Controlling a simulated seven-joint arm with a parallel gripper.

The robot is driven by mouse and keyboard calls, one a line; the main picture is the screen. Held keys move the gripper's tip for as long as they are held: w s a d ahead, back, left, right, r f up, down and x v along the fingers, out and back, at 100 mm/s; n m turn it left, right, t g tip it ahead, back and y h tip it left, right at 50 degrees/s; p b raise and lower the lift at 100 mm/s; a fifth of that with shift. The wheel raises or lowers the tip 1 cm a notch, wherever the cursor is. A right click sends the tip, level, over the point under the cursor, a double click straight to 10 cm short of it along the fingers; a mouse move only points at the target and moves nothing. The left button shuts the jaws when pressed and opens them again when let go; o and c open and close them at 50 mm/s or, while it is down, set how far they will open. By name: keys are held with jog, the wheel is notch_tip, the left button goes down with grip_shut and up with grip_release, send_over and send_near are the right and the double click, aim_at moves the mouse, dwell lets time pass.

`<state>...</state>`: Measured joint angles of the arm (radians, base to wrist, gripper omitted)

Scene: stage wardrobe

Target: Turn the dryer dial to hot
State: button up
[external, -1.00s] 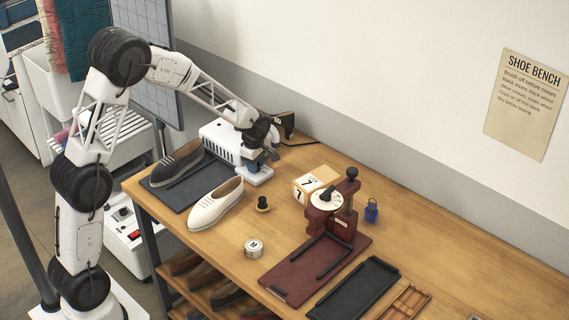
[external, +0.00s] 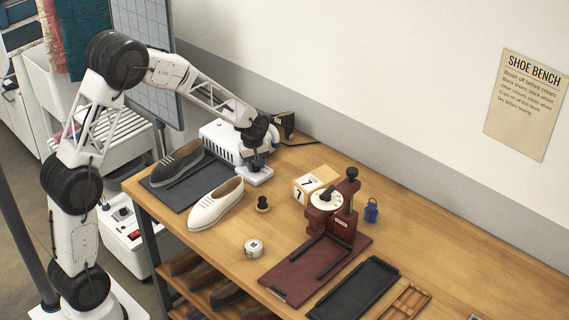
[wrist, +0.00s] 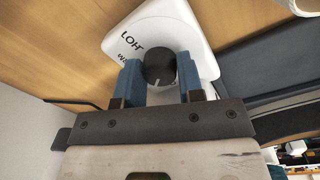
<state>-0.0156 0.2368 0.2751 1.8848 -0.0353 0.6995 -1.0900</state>
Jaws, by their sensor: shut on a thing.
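The dryer (external: 222,143) is a white vented unit at the back left of the bench. In the wrist view its white panel (wrist: 176,20) carries partly readable lettering. Its dial (wrist: 158,66) is a round black knob with a white pointer line aimed toward the bottom of the wrist view, slightly left. My gripper (wrist: 160,78) has its two blue fingers on either side of the dial and is shut on it. In the external view my gripper (external: 258,163) is above the dryer's front panel; the dial is hidden there.
A dark shoe (external: 177,163) lies on a dark mat beside the dryer, and a cream shoe (external: 216,203) is in front. A small black-topped item (external: 263,203), a round tin (external: 254,248) and a dark red press (external: 330,215) stand to the right.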

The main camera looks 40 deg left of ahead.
jog(key=m, duration=0.5)
jog(key=shift+m, duration=0.3)
jog(key=m, duration=1.1)
jog(key=shift+g, duration=0.4)
jog(key=m, duration=0.5)
jog(key=shift+m, duration=0.3)
jog(key=o, duration=0.9)
jog(key=shift+a+r, duration=0.1)
jog(key=shift+r, duration=0.05)
